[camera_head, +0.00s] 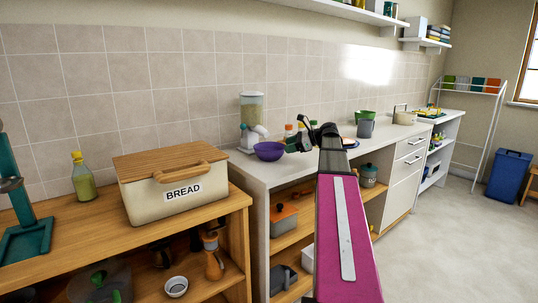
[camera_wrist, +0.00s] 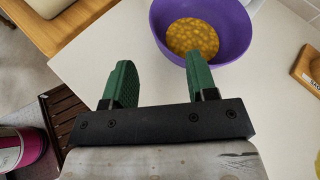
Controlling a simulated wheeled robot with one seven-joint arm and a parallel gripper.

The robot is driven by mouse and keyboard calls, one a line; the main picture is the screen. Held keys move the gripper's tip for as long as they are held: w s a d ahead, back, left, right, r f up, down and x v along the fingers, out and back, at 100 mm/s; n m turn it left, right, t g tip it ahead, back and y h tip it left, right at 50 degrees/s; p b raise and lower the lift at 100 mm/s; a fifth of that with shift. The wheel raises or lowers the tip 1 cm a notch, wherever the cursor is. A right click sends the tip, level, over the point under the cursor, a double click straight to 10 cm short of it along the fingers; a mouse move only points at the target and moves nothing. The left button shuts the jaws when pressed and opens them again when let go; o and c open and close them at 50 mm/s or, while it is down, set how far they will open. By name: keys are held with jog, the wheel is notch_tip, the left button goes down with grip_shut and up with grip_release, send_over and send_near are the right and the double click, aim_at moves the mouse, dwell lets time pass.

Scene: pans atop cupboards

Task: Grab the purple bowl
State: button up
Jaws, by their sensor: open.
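The purple bowl (camera_head: 269,151) stands upright on the white counter, in front of the dispenser in the head view. In the wrist view the purple bowl (camera_wrist: 232,22) is at the top, holding a yellow-brown food. My gripper (camera_wrist: 158,75) is open, with two green fingers apart and nothing between them. The right finger's tip appears close to the bowl's near rim; I cannot tell whether they touch. In the head view my gripper (camera_head: 297,142) is just right of the bowl, partly hidden by my arm.
A dispenser (camera_head: 251,112) stands behind the bowl. A bread box (camera_head: 172,182) sits on the lower wooden cupboard at left. Bottles (camera_head: 289,130) stand near my gripper. A green bowl (camera_head: 365,116) and grey mug (camera_head: 365,129) are farther along the counter. A wooden object (camera_wrist: 308,66) lies at right.

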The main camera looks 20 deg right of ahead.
aim_at(269, 152)
jog(key=x, duration=0.7)
jog(key=shift+a+f, duration=0.1)
grip_shut()
